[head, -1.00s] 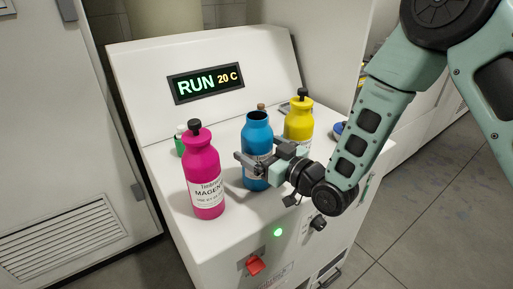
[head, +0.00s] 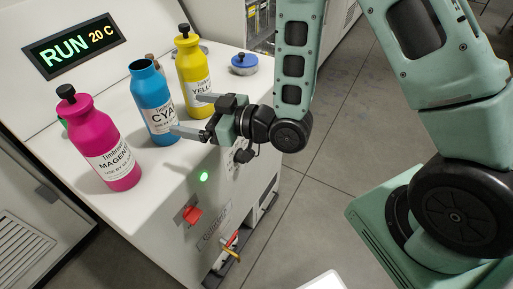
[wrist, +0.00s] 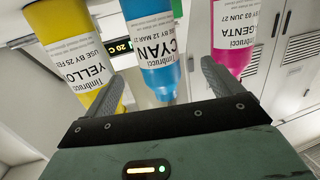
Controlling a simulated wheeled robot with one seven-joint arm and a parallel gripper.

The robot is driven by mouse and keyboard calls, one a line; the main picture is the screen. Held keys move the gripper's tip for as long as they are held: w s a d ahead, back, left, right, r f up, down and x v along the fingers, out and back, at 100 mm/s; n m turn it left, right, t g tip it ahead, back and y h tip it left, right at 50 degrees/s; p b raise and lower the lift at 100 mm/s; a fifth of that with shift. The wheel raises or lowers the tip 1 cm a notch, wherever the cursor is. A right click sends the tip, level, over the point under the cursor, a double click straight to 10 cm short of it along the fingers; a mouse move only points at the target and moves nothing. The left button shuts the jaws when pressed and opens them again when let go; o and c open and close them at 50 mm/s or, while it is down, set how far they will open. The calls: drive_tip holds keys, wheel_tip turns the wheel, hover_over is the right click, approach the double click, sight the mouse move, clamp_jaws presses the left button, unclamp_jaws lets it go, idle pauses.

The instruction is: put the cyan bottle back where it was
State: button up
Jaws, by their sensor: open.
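The cyan bottle (head: 152,98) stands upright and uncapped on the white machine top (head: 150,180), between the magenta bottle (head: 98,138) and the yellow bottle (head: 193,66). It also shows upside down in the wrist view (wrist: 150,45). My gripper (head: 186,114) is open and empty, in front of the cyan bottle on its right side. Its fingers point at the bottle and are apart from it. In the wrist view the cyan bottle lies between my two fingers (wrist: 162,78), beyond their tips.
The magenta and yellow bottles have black stoppers and flank the cyan one closely. A blue lid-like object (head: 244,63) lies at the machine's right edge. The display (head: 75,46) reads RUN 20 C. A red switch (head: 192,215) and green light (head: 203,176) are on the front.

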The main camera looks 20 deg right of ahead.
drive_tip(key=s+d+r+m+g+h, duration=0.1)
drive_tip(key=s+g+h, duration=0.4)
drive_tip(key=s, duration=0.6)
drive_tip(key=s+d+r+g+h, duration=0.3)
drive_tip(key=s+d+g+h, duration=0.2)
drive_tip(key=s, duration=0.6)
drive_tip(key=shift+s+r+m+g+h, duration=0.25)
drive_tip(key=shift+m+g+h, duration=0.15)
drive_tip(key=shift+g+h, duration=0.35)
